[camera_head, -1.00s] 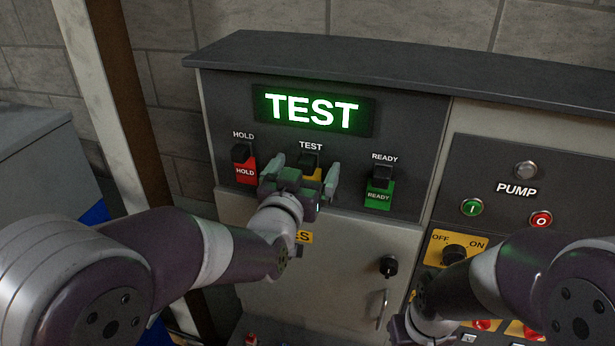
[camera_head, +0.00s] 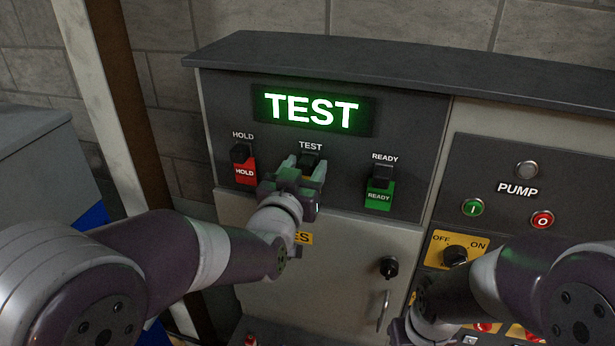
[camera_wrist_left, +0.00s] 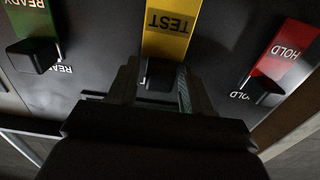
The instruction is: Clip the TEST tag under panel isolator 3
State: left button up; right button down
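The yellow TEST tag hangs below the TEST label on the dark upper panel, its black grip block (camera_head: 310,158) at the top. In the left wrist view the yellow tag (camera_wrist_left: 171,30) appears upside down. My left gripper (camera_head: 304,172) has its fingers on both sides of the black block and appears shut on it; the fingers hide most of the tag in the head view. My right gripper (camera_head: 418,328) is low at the bottom edge, mostly hidden by its arm. A yellow OFF/ON isolator with a black knob (camera_head: 455,255) is at the right; I cannot read any number on it.
A red HOLD tag (camera_head: 245,172) and a green READY tag (camera_head: 378,197) hang either side. A lit green display (camera_head: 312,109) reads TEST. Below are a grey door with a black knob (camera_head: 389,267), pump buttons (camera_head: 473,207), and partly hidden yellow plates with red parts.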

aim_at(304, 171)
pick_arm(q)
jog(key=shift+c, duration=1)
jog(key=b+v, duration=0.1)
jog(key=v, duration=0.5)
pick_arm(e)
jog(key=shift+f, duration=0.7)
pick_arm(q)
jog(key=shift+f, duration=0.1)
